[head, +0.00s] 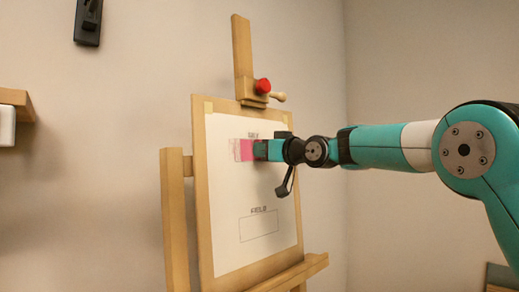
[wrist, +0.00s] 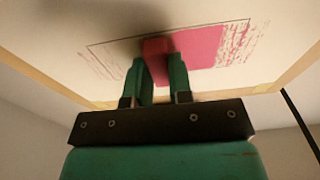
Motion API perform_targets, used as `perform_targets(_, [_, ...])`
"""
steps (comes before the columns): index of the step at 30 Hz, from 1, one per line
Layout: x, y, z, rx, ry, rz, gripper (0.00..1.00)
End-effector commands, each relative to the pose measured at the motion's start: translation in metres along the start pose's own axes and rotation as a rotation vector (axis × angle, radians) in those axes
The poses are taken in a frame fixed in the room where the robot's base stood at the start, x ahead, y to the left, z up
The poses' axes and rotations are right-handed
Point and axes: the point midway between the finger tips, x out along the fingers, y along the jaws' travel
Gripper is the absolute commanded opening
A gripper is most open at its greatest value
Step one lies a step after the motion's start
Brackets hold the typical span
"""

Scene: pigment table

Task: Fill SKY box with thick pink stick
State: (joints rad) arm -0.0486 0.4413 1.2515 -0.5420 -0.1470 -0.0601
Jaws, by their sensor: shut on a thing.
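A white sheet (head: 230,235) is fixed to a tilted board on an easel. More light scribbles (wrist: 98,66) lie at the box's other end. The lower box (head: 259,226) is empty. My gripper (head: 260,150) is shut on a thick pink stick (wrist: 157,47), its tip at the paper inside the upper box. Whether it touches is hard to tell.
The easel's post (head: 242,55) with a red knob (head: 262,86) rises above the board. A wooden ledge (head: 290,274) juts out below the sheet. A shelf (head: 14,100) is at the far left. My arm comes in from the right.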

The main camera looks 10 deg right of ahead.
Motion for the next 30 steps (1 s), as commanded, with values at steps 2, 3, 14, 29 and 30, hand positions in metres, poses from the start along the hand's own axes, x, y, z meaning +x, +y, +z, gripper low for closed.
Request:
perform_targets(2, [-0.001, 0.005, -0.001, 0.000, 0.000, 0.001, 0.01])
perform_targets(3, [-0.001, 0.007, -0.001, -0.001, 0.001, 0.001, 0.01])
perform_targets(14, [0.001, 0.022, -0.002, -0.001, 0.001, 0.001, 0.01])
perform_targets(29, [0.002, 0.046, -0.002, 0.000, 0.001, 0.001, 0.01])
perform_targets(30, [0.002, 0.049, -0.002, 0.000, 0.001, 0.001, 0.01])
